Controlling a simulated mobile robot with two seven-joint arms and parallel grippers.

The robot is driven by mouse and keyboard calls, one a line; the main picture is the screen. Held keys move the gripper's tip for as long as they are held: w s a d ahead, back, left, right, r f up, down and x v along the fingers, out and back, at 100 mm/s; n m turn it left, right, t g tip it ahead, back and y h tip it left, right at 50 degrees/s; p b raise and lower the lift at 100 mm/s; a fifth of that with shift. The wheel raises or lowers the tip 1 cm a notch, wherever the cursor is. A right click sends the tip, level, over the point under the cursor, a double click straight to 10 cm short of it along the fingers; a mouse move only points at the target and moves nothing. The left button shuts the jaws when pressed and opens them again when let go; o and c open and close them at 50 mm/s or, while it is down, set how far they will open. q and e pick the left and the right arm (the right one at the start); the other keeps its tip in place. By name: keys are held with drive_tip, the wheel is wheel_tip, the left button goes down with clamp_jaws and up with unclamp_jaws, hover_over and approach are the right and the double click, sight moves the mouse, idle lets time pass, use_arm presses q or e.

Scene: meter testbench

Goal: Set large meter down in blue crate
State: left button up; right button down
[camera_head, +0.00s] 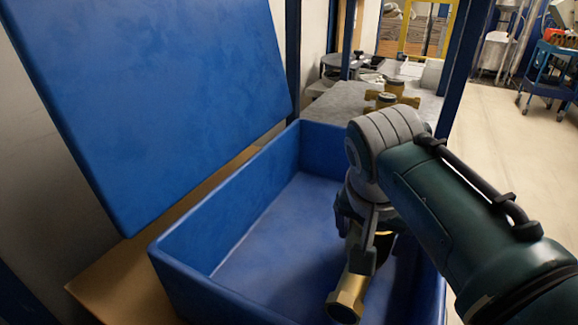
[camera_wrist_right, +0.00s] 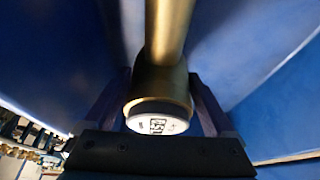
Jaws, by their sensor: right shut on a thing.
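The blue crate (camera_head: 190,278) stands open below my right arm. My right gripper (camera_head: 362,240) is inside the crate's outline near its right side, pointing down. It is shut on the large meter (camera_head: 348,292), a brass body whose pipe end points toward the near side. In the right wrist view the meter's white round face (camera_wrist_right: 158,124) sits between the fingers (camera_wrist_right: 160,110), with a brass pipe running up from it. Whether the meter touches the crate floor cannot be told. My left gripper does not show.
A large blue panel (camera_head: 150,90) leans upright along the crate's left side. Behind the crate is a grey bench (camera_head: 335,105) with another brass meter (camera_head: 392,97). Blue posts rise beside it. The left and middle crate floor (camera_head: 290,220) is bare.

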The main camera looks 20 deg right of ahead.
drive_tip(key=shift+w+f, duration=0.15)
drive_tip(key=shift+f, duration=0.3)
drive_tip(key=shift+f, duration=0.15)
unclamp_jaws()
drive_tip(key=shift+f, duration=0.1)
drive_tip(key=shift+r+p, duration=0.55)
drive_tip(key=shift+r, duration=0.05)
drive_tip(key=p+v, duration=0.6)
drive_tip(key=p, duration=0.1)
drive_tip(key=shift+s+a+r+p, duration=0.2)
drive_tip(key=shift+s+r+p, duration=0.1)
drive_tip(key=shift+p, duration=0.2)
drive_tip(key=shift+f, duration=0.1)
